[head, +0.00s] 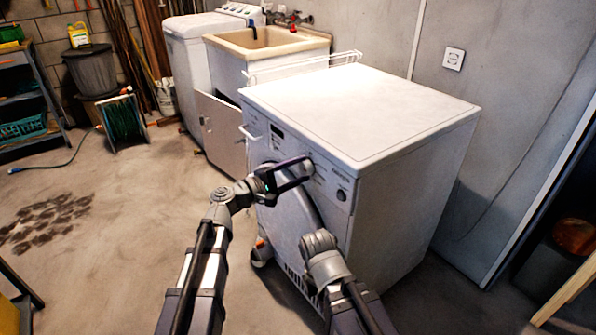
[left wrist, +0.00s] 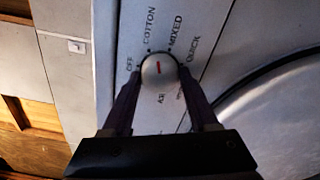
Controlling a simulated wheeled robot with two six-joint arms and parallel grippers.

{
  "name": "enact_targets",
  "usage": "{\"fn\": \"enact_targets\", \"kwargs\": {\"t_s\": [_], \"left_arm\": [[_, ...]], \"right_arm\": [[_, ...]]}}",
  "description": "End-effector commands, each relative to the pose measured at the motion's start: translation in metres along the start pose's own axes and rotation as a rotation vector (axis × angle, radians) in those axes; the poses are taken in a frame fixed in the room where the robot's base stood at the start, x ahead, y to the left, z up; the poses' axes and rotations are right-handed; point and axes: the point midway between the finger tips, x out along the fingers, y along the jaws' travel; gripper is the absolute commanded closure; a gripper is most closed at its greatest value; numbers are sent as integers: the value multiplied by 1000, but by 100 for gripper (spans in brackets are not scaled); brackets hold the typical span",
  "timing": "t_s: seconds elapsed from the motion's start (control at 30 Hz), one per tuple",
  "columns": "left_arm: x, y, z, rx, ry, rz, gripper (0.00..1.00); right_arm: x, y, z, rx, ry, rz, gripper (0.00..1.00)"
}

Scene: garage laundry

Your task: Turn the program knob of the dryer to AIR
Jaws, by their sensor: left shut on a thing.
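The white dryer (head: 365,112) stands in the middle of the head view, its front facing lower left. Its program knob (left wrist: 158,70) is a round grey knob with a red mark, in the left wrist view. OFF, COTTON, MIXED and QUICK are printed around it; the lettering below it, by AIR (left wrist: 161,99), is partly hidden. The red mark runs roughly up and down in that view; which label it points at I cannot tell. My left gripper (head: 305,167) is at the dryer's panel, shut on the knob, one finger on each side. My right gripper is not visible; only its arm shows.
A round dark button (head: 342,195) sits on the panel's right. A utility sink (head: 265,42) and a white washer (head: 190,45) stand behind the dryer. A hose reel (head: 122,122) is at the left. The floor left of the dryer is open.

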Motion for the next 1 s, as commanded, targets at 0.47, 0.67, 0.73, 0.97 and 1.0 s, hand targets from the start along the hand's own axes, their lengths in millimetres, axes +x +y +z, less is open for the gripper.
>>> {"fn": "enact_targets", "kwargs": {"t_s": [0.47,0.67,0.73,0.97,1.0], "left_arm": [[0,-1,1,452,-1,-2,96],[0,-1,1,642,-2,-2,96],[0,-1,1,709,-2,-2,96],[0,-1,1,927,-2,-2,96],[0,-1,1,966,-2,-2,96]], "right_arm": [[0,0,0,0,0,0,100],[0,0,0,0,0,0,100],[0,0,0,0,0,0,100],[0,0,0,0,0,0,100],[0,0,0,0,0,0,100]]}}
